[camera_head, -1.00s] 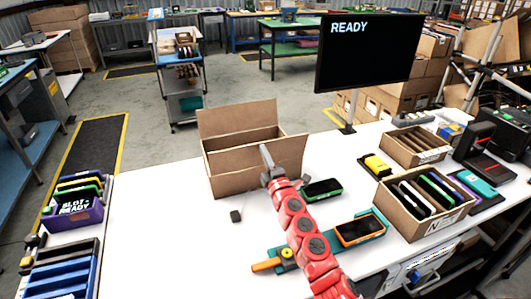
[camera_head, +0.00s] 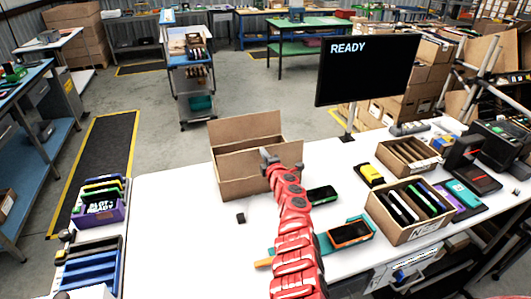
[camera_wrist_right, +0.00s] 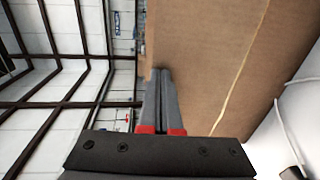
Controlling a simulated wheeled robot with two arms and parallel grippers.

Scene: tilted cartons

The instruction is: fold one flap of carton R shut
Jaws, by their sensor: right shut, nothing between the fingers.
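The brown carton (camera_head: 232,188) stands on the white table, left of centre; no letter R is readable on it. Its far flap (camera_head: 244,130) stands up and its top is at least partly open. A near flap (camera_head: 290,154) shows at the right, partly behind my right gripper. My left gripper is out of view.
A green-edged device (camera_head: 321,195) and an orange device (camera_head: 349,233) in a teal holder lie right of my arm. A small dark block (camera_head: 240,218) lies left. A divided carton (camera_head: 392,226), a monitor (camera_head: 367,70) and a purple bin (camera_head: 97,217) surround the clear table area.

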